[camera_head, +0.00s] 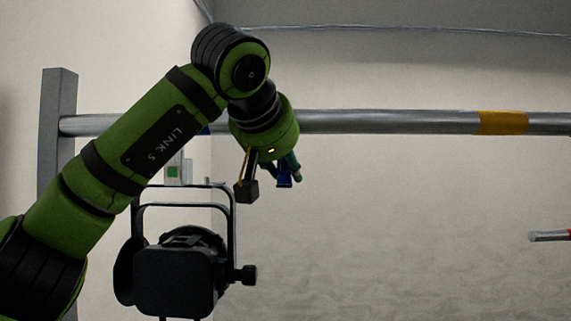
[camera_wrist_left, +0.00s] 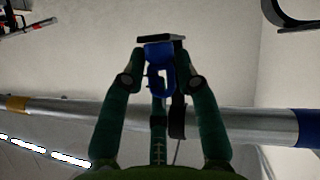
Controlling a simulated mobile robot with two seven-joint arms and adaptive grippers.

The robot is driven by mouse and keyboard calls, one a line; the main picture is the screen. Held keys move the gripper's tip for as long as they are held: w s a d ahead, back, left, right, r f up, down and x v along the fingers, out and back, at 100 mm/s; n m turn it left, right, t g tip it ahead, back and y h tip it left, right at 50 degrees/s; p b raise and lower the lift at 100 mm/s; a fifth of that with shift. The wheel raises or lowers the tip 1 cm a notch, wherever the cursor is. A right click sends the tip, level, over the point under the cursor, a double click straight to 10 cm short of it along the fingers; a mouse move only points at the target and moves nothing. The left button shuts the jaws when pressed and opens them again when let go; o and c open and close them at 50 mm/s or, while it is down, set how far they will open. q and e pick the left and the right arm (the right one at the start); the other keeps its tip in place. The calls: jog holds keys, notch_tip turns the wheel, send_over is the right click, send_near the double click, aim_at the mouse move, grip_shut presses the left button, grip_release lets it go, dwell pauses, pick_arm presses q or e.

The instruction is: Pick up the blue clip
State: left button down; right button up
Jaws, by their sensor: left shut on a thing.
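The blue clip (camera_wrist_left: 160,78) is between the fingers of my left gripper (camera_wrist_left: 160,68) in the left wrist view. The gripper is shut on it. In the head view, the left gripper (camera_head: 268,180) hangs below the wrist in front of the metal bar, with a small dark blue part of the clip (camera_head: 284,180) showing at its fingers. A black strap or bar piece (camera_wrist_left: 177,118) shows next to the clip in the wrist view. My right gripper is not in view.
A horizontal metal bar (camera_head: 400,122) with an orange band (camera_head: 503,122) runs from a grey post (camera_head: 58,140). A black par can (camera_head: 178,272) stands or hangs below my arm. A grey rod end (camera_head: 547,236) shows at the right. The lower middle is clear.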

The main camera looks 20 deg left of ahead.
pick_arm(q)
notch_tip(320, 180, up, 9)
jog(key=p, duration=0.3)
jog(key=shift+r+p, duration=0.1)
jog(key=shift+p, duration=0.25)
notch_tip(320, 180, up, 9)
jog(key=p, duration=0.6)
jog(key=shift+f, duration=0.2)
jog(key=shift+f, duration=0.1)
jog(key=shift+a+f+b, duration=0.1)
jog(key=shift+f+b, duration=0.25)
jog(key=shift+b, duration=0.05)
jog(key=shift+f+b, duration=5.6)
jog(key=shift+f, duration=1.25)
jog(key=shift+a, duration=0.15)
